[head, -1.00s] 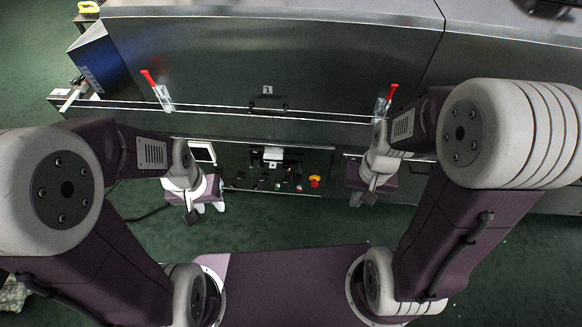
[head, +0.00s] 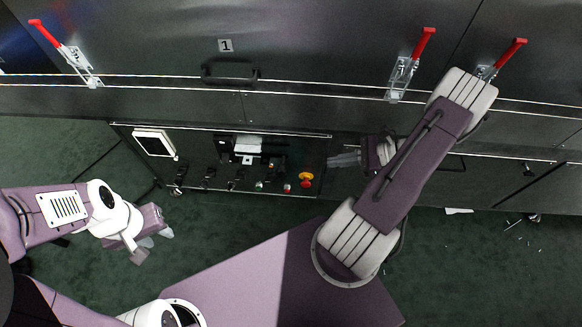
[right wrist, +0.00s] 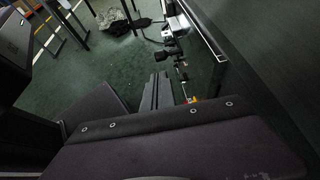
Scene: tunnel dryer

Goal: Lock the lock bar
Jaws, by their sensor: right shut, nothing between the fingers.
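Red-handled clamps stand along the metal front of the dryer: one at the upper left (head: 62,52), one right of the middle (head: 408,68), and another further right (head: 508,55). Their handles point up and lean. I cannot tell which part is the lock bar. My right gripper (head: 337,159) is shut and empty, pointing left just beside the control panel, below the clamps and touching none. Its fingers also show in the right wrist view (right wrist: 157,92). My left gripper (head: 154,245) is open and empty over the floor at the lower left.
A black handle (head: 230,72) sits under the label 1 on the hood. The control panel (head: 215,165) carries a red-yellow stop button (head: 306,178) and a white-framed screen (head: 154,143). Green floor (head: 220,232) is free in front. My right arm partly covers the rightmost clamp.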

